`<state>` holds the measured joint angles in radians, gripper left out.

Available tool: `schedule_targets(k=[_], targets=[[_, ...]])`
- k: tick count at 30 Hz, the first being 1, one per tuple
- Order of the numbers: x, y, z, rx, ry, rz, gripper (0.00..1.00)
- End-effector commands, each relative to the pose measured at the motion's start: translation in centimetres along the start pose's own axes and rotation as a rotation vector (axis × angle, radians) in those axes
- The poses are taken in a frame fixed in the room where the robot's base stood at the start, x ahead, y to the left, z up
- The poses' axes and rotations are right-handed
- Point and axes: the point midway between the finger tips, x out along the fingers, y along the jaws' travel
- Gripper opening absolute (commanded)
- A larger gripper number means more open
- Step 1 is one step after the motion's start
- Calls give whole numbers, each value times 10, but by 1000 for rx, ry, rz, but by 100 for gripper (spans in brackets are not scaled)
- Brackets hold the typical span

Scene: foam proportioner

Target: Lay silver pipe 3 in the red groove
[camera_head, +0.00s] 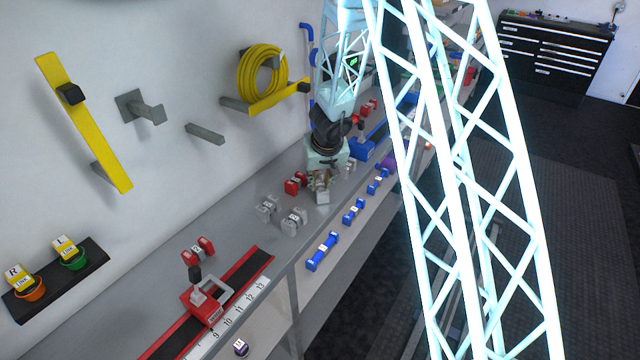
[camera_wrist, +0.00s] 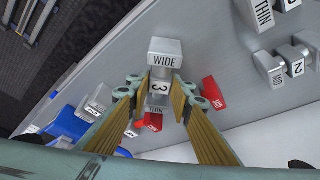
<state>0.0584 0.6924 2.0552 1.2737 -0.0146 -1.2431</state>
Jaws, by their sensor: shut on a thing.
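Silver pipe 3 (camera_wrist: 164,55) is between the fingers of my gripper (camera_wrist: 160,88) in the wrist view. Its WIDE end block points toward the top of the picture, and the "3" label faces the camera. A THIN label shows lower between the fingers. In the head view my gripper (camera_head: 322,178) is over the grey bench, with the pipe (camera_head: 323,196) at its tip; I cannot tell whether the pipe touches the bench. The red-edged track with a dark channel (camera_head: 257,265), the likely red groove, lies at lower left, apart from my gripper.
Silver pipes (camera_head: 267,208) (camera_head: 294,221) and a red pipe (camera_head: 296,183) lie close to my gripper. A red clamp-like device (camera_head: 205,305) sits on the track, beside a numbered scale (camera_head: 228,318). Blue pipes (camera_head: 322,250) line the front ledge.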

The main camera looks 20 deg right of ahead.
Motion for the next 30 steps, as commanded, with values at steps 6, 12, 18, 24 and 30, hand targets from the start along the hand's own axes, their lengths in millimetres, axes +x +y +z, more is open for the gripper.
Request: schedule_targets(k=[6,12,18,24,30], targets=[[2,0,1,-1,0,0,28],[2,0,1,0,0,0,34],[2,0,1,0,0,0,34],[-1,0,0,1,0,0,34],[-14,0,-1,-1,0,0,34]])
